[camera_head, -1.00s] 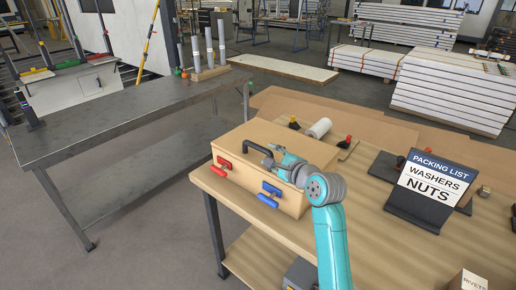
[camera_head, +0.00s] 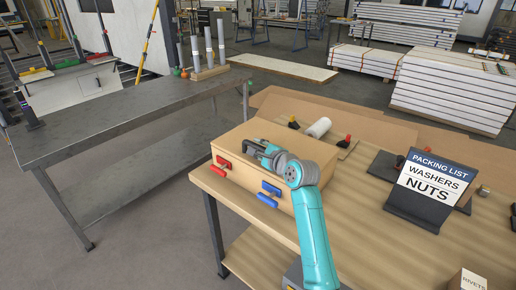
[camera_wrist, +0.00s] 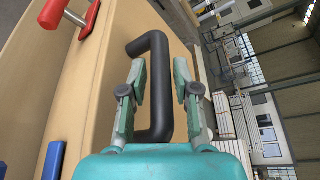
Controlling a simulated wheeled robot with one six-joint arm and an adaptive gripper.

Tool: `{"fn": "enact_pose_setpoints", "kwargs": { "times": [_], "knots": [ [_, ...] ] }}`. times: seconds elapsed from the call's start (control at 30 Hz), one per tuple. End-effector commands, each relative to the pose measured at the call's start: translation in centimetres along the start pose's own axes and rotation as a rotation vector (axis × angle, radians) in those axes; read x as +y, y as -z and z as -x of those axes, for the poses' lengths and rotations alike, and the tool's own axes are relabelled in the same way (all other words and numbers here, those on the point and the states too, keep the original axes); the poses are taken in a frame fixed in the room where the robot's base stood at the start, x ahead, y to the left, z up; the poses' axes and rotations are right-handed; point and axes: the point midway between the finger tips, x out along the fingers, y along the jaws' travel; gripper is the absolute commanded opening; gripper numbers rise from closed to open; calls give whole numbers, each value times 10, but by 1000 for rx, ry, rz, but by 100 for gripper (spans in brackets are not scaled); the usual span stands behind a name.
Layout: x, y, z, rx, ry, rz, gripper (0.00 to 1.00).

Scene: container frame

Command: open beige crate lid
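The beige crate (camera_head: 235,150) stands on the near left part of the wooden table with its lid closed. A black bar handle (camera_wrist: 153,45) is fixed on the lid. In the wrist view my gripper (camera_wrist: 158,72) is open, with a finger on each side of the handle's long bar and nothing clamped. In the head view my gripper (camera_head: 262,150) is low over the lid and hides most of the handle. A red latch (camera_head: 221,165) and a blue latch (camera_head: 269,193) sit on the crate's front edge.
A packing list sign (camera_head: 434,185) reading washers and nuts stands to the right on the wooden table (camera_head: 370,235). A white roll (camera_head: 319,127) lies behind the crate. A dark metal table (camera_head: 130,113) is at left, mostly bare.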

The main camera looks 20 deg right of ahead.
Motion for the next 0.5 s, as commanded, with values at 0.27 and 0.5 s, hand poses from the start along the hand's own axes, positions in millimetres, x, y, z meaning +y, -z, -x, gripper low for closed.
{"fn": "enact_pose_setpoints", "kwargs": {
  "times": [0.27,0.5],
  "knots": [
    [0,0,0,0,0,0,0],
    [-7,-2,1,-1,-7,-21,0]
  ]
}}
